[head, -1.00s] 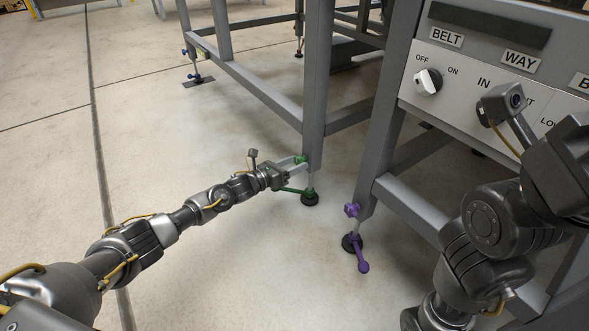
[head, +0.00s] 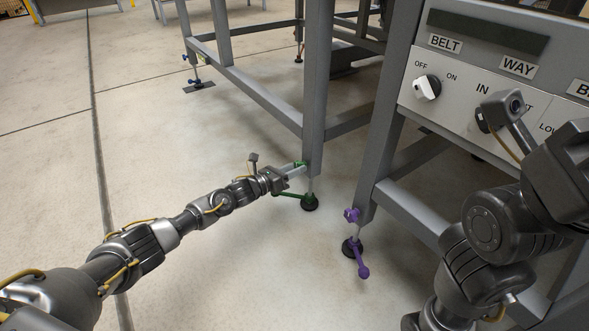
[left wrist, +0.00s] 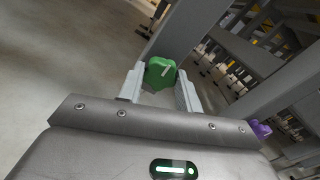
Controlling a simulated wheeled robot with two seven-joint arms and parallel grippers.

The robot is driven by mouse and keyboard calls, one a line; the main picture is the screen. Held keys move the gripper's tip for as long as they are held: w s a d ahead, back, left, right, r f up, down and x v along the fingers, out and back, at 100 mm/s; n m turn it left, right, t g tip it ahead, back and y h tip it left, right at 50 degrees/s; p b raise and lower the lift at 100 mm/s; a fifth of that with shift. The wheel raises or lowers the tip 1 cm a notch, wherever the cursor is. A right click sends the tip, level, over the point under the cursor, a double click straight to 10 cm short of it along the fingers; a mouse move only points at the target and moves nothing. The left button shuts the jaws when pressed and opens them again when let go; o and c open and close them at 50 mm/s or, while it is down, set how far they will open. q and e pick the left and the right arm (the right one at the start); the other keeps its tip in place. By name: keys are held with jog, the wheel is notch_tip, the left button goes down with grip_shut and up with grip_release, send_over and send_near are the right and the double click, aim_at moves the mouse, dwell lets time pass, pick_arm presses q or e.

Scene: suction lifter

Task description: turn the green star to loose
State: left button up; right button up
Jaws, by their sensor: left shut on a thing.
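The green star (head: 301,164) is a small knob on the lower end of the grey frame leg in the head view. In the left wrist view the green star (left wrist: 159,74) sits between the fingertips, with a pale mark on its face. My left gripper (head: 297,169) is shut on it, one finger on each side. Its fingers partly cover the star in the head view. Below it are a green lever (head: 288,194) and a dark foot (head: 310,203) on the floor. My right arm shows at the right, but I do not see its fingers.
A purple knob (head: 351,215) and purple lever (head: 362,262) are on the nearer leg to the right; purple also shows in the left wrist view (left wrist: 261,130). A control panel (head: 455,90) with a white switch (head: 427,87) stands upper right. The floor at left is clear.

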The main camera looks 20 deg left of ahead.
pick_arm(q)
jog(key=shift+a+n+p, duration=0.1)
jog(key=shift+n+p, duration=3.5)
jog(key=shift+n, duration=13.1)
jog(key=o, duration=1)
jog(key=shift+r, duration=0.1)
